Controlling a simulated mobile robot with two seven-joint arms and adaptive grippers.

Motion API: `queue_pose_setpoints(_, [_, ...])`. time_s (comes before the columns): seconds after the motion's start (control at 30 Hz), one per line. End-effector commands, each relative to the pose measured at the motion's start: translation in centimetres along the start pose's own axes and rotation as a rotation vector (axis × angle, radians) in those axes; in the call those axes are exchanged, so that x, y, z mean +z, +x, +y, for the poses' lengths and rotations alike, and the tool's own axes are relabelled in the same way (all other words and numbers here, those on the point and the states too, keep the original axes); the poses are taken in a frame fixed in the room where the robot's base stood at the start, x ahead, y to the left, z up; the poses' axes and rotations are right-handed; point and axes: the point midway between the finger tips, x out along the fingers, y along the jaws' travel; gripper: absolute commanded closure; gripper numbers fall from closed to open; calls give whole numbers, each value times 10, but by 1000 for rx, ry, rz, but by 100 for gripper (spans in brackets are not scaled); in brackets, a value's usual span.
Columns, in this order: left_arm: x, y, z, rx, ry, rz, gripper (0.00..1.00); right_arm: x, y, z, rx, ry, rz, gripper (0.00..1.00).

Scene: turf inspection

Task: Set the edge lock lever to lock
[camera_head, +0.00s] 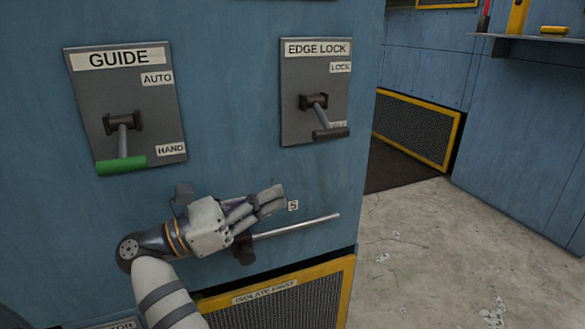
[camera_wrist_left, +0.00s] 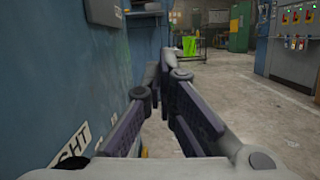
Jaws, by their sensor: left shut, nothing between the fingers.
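The edge lock lever (camera_head: 322,115) is on a grey plate (camera_head: 292,122) on the blue panel, right of centre in the head view. Its plate is labelled EDGE LOCK, with LOCK at the upper right. The lever points down, its dark handle (camera_head: 331,133) by the lower label, which it partly covers. My left gripper (camera_head: 272,198) is below and left of the lever, in front of the panel, clear of the lever. It is shut and empty, and its fingers (camera_wrist_left: 165,80) meet in the left wrist view. My right gripper is not in view.
The guide lever (camera_head: 122,140) with a green handle (camera_head: 121,165) is on the left plate, pointing down at HAND. A metal rod (camera_head: 295,227) juts out beside my gripper. A yellow-framed mesh guard (camera_head: 283,300) is below. Open floor (camera_head: 440,250) lies to the right.

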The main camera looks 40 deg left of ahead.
Motion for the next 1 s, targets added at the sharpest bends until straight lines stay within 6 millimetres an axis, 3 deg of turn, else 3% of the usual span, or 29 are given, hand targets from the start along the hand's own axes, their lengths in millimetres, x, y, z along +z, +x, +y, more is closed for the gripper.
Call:
queue_pose_setpoints(0.4, [0,90,-1,-2,0,-1,100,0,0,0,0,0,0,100])
queue_pose_setpoints(0.6, [33,94,0,2,2,0,100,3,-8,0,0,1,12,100])
queue_pose_setpoints(1.0, [39,96,0,1,-1,1,100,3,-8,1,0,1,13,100])
